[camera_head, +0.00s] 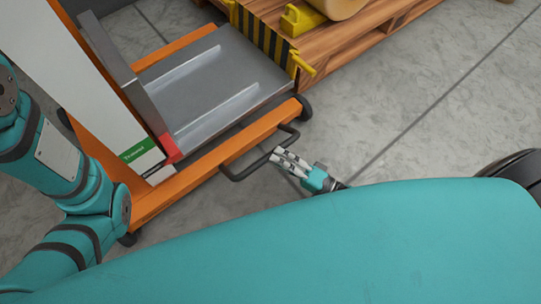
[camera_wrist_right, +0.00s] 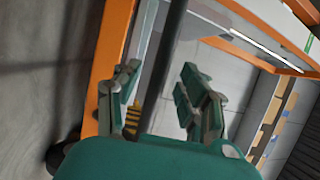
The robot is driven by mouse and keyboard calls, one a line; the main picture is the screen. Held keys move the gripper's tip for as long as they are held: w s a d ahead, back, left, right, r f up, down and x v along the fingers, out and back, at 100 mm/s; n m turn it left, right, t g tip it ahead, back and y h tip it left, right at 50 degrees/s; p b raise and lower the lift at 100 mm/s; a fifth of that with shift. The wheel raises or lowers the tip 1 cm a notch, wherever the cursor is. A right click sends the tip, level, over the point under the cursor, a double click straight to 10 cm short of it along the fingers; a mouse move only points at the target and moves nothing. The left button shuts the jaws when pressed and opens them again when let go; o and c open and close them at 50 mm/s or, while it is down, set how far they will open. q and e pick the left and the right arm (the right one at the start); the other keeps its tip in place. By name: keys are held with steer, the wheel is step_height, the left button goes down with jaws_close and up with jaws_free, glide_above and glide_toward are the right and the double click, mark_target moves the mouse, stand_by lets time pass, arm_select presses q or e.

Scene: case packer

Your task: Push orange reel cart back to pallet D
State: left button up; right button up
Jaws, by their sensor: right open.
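The orange reel cart (camera_head: 200,172) stands at the left of the head view, with a grey metal deck, small dark wheels and a black loop handle (camera_head: 236,176) on its near side. My left gripper is out of view.
A black-and-yellow striped block (camera_head: 262,40) and a yellow bracket (camera_head: 302,18) are at the pallet, beside a tan rounded load (camera_head: 338,5). A white panel with a green label (camera_head: 139,151) rises at the cart's left.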

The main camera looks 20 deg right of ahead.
steer(key=shift+b+x, duration=0.3)
steer(key=shift+x, duration=1.15)
steer(key=shift+c, duration=0.3)
jaws_close()
